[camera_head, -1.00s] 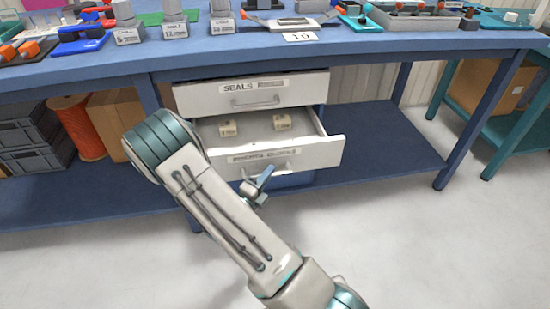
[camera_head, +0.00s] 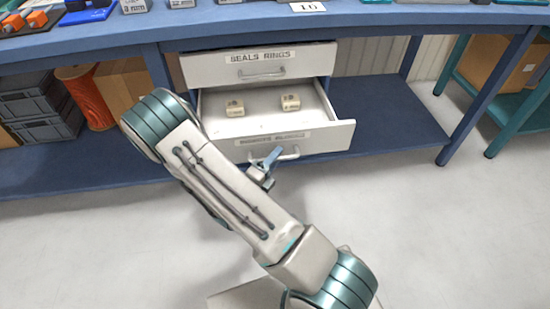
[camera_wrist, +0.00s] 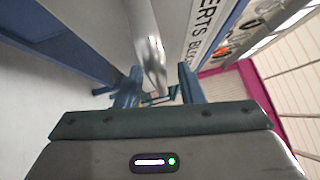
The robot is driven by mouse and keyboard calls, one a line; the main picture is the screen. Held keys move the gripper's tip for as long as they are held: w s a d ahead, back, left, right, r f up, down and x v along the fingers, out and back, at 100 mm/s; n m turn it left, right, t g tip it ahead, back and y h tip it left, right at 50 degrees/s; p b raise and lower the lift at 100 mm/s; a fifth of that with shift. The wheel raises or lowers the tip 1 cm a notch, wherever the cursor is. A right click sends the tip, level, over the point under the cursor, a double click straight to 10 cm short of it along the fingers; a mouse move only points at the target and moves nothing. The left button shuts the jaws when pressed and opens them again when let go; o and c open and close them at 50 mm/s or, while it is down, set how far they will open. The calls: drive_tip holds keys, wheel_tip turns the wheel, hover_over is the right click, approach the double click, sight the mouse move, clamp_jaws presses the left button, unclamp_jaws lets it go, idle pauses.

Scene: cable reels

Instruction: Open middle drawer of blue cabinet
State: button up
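The middle drawer (camera_head: 260,124) sits below the "SEALS RINGS" drawer (camera_head: 262,66) under the blue bench and is pulled well out. Its white front carries a partly hidden label, and two pale blocks (camera_head: 235,108) (camera_head: 290,102) lie inside. Its bar handle (camera_head: 289,154) is on the front face. My gripper (camera_head: 265,165) is at this handle. In the wrist view the silver handle (camera_wrist: 152,62) lies between the two blue fingers of my gripper (camera_wrist: 160,82), beside the drawer front with its label. My gripper appears shut on the handle; the exact contact is partly hidden.
The upper drawer looks closed. The blue bench's lower shelf (camera_head: 385,125) extends to the right. Grey crates (camera_head: 40,108), an orange reel (camera_head: 88,98) and a cardboard box (camera_head: 125,92) stand at left. Pale floor (camera_head: 430,230) in front is clear. A teal table (camera_head: 530,110) stands at right.

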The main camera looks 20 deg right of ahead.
drive_tip(key=p+v, duration=0.2)
drive_tip(key=v, duration=1.2)
drive_tip(key=shift+d, duration=0.15)
drive_tip(key=s+d+r+m+g+y+p, duration=0.25)
drive_tip(key=r+m+g+p, duration=0.2)
drive_tip(key=r+m, duration=0.25)
drive_tip(key=s+d+r+m+g+y+p, duration=0.1)
drive_tip(key=s+d+r+m+g+p, duration=0.15)
drive_tip(key=r+m+g, duration=0.4)
drive_tip(key=s+d+r+m+g+y+p, duration=0.1)
drive_tip(key=d+r+m+g+y+p, duration=0.2)
drive_tip(key=r+m, duration=0.6)
drive_tip(key=s+a+r+m+t+y+p, duration=0.1)
drive_tip(key=r+m+t+y+p, duration=0.2)
drive_tip(key=r+m, duration=0.6)
drive_tip(key=s+a+r+m+t+y+p, duration=0.1)
drive_tip(key=r+m+y+p, duration=0.6)
drive_tip(key=r, duration=0.7)
drive_tip(key=s+m+t+p, duration=0.1)
drive_tip(key=m+t+p, duration=0.1)
drive_tip(key=shift+s+r+m+p, duration=0.25)
drive_tip(key=shift+s+m+p, duration=0.1)
drive_tip(key=shift+p, duration=0.05)
